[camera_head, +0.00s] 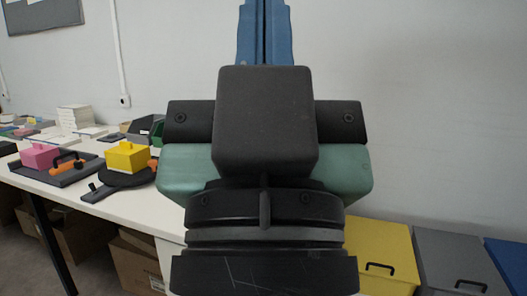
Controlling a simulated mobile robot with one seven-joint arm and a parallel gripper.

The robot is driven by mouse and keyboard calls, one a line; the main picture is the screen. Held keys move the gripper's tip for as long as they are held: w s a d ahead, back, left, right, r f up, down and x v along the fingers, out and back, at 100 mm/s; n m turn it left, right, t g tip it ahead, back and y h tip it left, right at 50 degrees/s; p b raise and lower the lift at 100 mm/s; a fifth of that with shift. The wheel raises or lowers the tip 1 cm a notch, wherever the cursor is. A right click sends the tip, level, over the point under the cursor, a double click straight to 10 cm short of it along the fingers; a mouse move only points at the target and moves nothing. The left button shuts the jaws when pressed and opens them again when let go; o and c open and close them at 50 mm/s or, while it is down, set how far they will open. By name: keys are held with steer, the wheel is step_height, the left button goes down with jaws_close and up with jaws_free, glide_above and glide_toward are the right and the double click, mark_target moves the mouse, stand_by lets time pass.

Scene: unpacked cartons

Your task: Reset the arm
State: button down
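My gripper (264,18) fills the middle of the head view, close to the camera and pointing up. Its two blue fingers lie side by side with only a thin dark line between them, so it looks shut. I see nothing held between them, though the fingers reach the top edge of the picture. The black block and teal housing of my wrist hide the scene behind them.
Cartons (137,266) stand beneath. Yellow (385,243), grey (450,252) and blue (512,262) bins stand at lower right.

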step_height(320, 180, up, 31)
steer(key=p, duration=2.8)
steer(key=shift+f, duration=0.2)
